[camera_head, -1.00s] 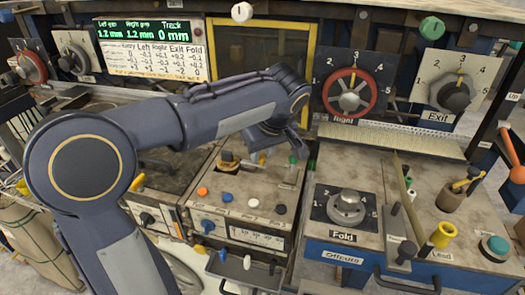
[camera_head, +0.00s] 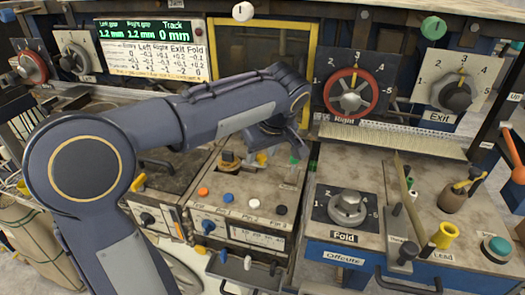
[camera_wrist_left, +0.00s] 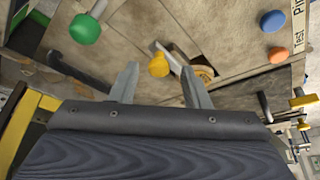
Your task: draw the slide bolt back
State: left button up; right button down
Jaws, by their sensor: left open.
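My left gripper (camera_head: 280,146) hangs low over the back of the middle control box, partly hidden behind its own arm in the head view. In the left wrist view its two fingers (camera_wrist_left: 158,74) are spread apart and empty. A yellow knob (camera_wrist_left: 158,65) on a grey metal bar shows between and just beyond the fingertips, and looks like the slide bolt's handle. I cannot tell whether the fingers touch it. The knob also shows small in the head view (camera_head: 262,158). A round brass-coloured part (camera_wrist_left: 203,74) lies beside the bar. My right gripper is out of view.
Blue (camera_wrist_left: 272,21) and orange (camera_wrist_left: 278,55) buttons lie farther right. The Fold dial (camera_head: 347,207) and red Right dial (camera_head: 350,92) stand right of the arm.

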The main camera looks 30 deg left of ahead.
pick_arm(q)
jog(key=v, duration=0.7)
jog(key=shift+d+r, duration=0.15)
jog(key=shift+r, duration=0.2)
jog(key=shift+s+f, duration=0.1)
jog(key=shift+s, duration=0.1)
